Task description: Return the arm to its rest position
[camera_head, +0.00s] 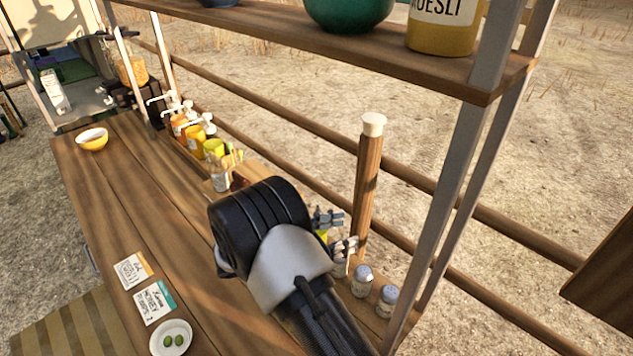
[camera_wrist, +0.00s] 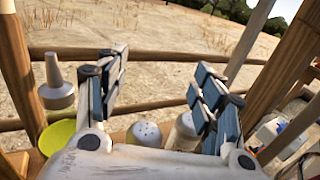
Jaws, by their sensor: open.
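My gripper (camera_wrist: 158,95) is open and empty in the wrist view, its two fingers spread wide with open air and dry ground beyond them. In the head view my arm reaches over the wooden counter (camera_head: 100,195), and my gripper (camera_head: 335,232) shows only in part beyond the black and grey arm link. It is close to two shakers with metal tops (camera_head: 362,281) (camera_head: 388,300). The shakers (camera_wrist: 146,134) also show behind and below the fingers in the wrist view. Whether the fingers touch anything cannot be told.
A shelf (camera_head: 420,70) with a muesli jar (camera_head: 440,32) hangs above. The counter's left middle is clear.

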